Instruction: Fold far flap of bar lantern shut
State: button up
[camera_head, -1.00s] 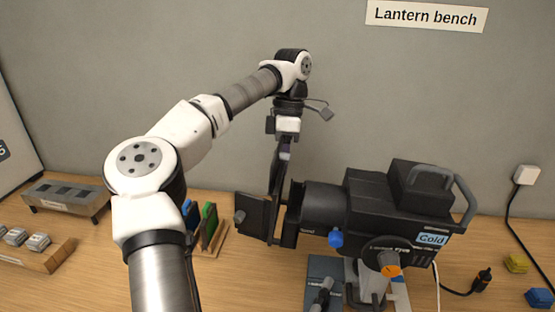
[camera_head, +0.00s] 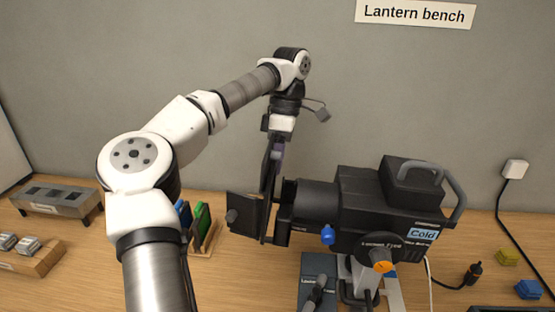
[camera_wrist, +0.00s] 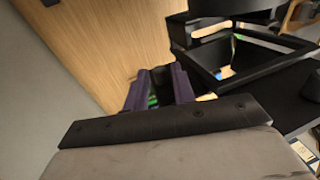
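The black bar lantern (camera_head: 380,205), labelled "Cold", stands on the bench with its lens end to the left. A dark flap panel (camera_head: 245,214) with a small knob sticks out left from the lens end. A tall dark strip rises above the frame; I cannot tell whether it is another flap. My gripper (camera_head: 277,152) points down over the lens end from above. In the wrist view, its purple-edged fingers (camera_wrist: 160,92) stand apart with a gap between them. The lantern's black square frame (camera_wrist: 228,72) is to their right. Whether the fingers touch a flap is unclear.
A rack with blue and green cards (camera_head: 203,222) stands left behind the flap. A metal box (camera_head: 57,199) and a wooden block with grey pieces (camera_head: 30,255) lie farther left. A yellow block (camera_head: 507,257) and a blue block (camera_head: 528,290) are at right.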

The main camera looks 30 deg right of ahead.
jog(key=shift+o, duration=1)
